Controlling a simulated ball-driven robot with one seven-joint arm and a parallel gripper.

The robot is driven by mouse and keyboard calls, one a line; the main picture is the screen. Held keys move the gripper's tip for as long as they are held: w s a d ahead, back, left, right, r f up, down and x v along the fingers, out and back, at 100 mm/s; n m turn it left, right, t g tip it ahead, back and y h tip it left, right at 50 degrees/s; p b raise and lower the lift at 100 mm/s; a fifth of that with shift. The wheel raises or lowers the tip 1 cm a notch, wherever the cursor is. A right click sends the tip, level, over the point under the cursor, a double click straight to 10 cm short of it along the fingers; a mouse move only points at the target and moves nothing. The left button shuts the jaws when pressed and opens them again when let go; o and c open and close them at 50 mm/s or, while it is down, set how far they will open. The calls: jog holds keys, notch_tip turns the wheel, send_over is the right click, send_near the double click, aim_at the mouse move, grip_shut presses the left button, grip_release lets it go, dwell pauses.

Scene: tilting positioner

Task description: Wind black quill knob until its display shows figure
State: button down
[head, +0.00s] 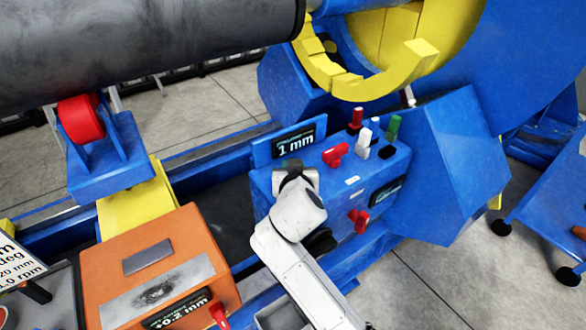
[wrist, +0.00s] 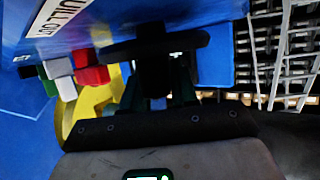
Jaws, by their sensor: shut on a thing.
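The black quill knob (wrist: 155,48) shows in the wrist view as a wide dark bar with a stem, beside a blue face with a white label reading QUILL (wrist: 57,22). My gripper (wrist: 156,88) is shut on the knob's stem, with dark fingers on both sides. In the head view my gripper (head: 295,178) is at the left end of the blue control box (head: 262,188), and my wrist hides most of the knob there. The display (head: 295,143) behind it reads 1 mm.
Red, white and green levers (head: 363,145) stand on the box top, close right of my gripper. A red knob (head: 358,220) is on the box front, below a dark display (head: 387,192). An orange box (head: 150,260) stands at lower left. A large grey cylinder (head: 140,45) spans the upper left.

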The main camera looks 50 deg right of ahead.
jog(key=c, duration=1)
grip_release()
jog(key=shift+o, duration=0.2)
jog(key=p+v, duration=0.1)
jog(key=v, duration=0.9)
jog(key=shift+s+a+r, duration=0.15)
jog(key=shift+s+a, duration=0.1)
